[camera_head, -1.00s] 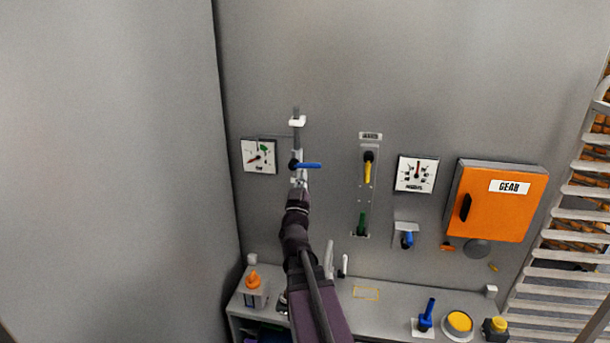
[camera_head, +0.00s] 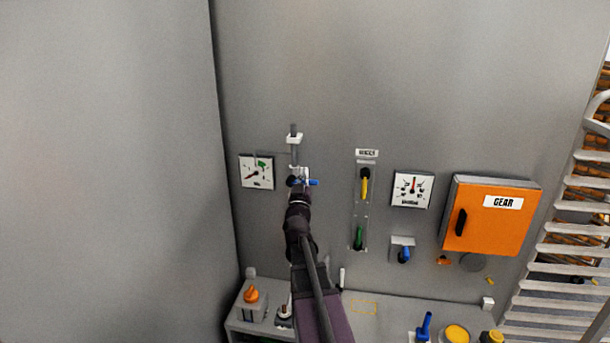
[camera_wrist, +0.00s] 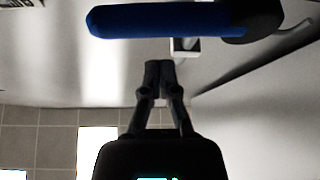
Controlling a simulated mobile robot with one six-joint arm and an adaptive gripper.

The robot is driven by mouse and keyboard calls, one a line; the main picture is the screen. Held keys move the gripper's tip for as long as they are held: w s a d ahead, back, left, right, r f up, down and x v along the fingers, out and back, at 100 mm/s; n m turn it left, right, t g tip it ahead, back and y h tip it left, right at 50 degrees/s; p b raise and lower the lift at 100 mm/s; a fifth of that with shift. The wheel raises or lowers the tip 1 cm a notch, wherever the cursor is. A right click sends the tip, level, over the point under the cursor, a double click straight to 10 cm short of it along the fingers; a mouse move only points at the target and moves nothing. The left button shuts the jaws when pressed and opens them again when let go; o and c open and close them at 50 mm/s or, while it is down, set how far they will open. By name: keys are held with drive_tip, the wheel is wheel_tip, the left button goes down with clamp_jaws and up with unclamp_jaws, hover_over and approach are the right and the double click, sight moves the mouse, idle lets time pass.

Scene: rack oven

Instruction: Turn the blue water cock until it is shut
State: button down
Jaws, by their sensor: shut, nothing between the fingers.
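The blue water cock's lever (camera_head: 313,182) sits on a vertical pipe on the grey wall and points right, roughly level, across the pipe. In the wrist view the blue lever (camera_wrist: 160,20) lies level across the top, its dark hub (camera_wrist: 255,18) at the right. My gripper (camera_wrist: 158,66) is shut and empty, its fingertips below the lever in that picture, with a gap showing between them. In the head view my gripper (camera_head: 301,178) overlaps the pipe by the lever, and my arm hides the pipe's lower part. Contact there cannot be told.
A dial (camera_head: 257,172) is left of the pipe. A yellow handle (camera_head: 365,185), a second dial (camera_head: 412,189) and an orange GEAR box (camera_head: 493,216) are to the right. A smaller blue handle (camera_head: 404,254) is lower. A shelf (camera_head: 385,309) runs below. The wall above is clear.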

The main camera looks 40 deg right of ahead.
sight(303, 181)
drive_tip(key=shift+w+d+f+b, duration=0.1)
drive_tip(key=shift+d+f+b, duration=0.05)
drive_tip(key=shift+f+b, duration=0.45)
drive_tip(key=shift+d+f+b, duration=0.15)
drive_tip(key=shift+f+b, duration=0.25)
drive_tip(key=shift+f, duration=0.3)
drive_tip(key=shift+s+f+b, duration=0.2)
drive_tip(key=shift+f+b, duration=0.55)
drive_tip(key=shift+b, duration=0.1)
drive_tip(key=shift+r, duration=0.15)
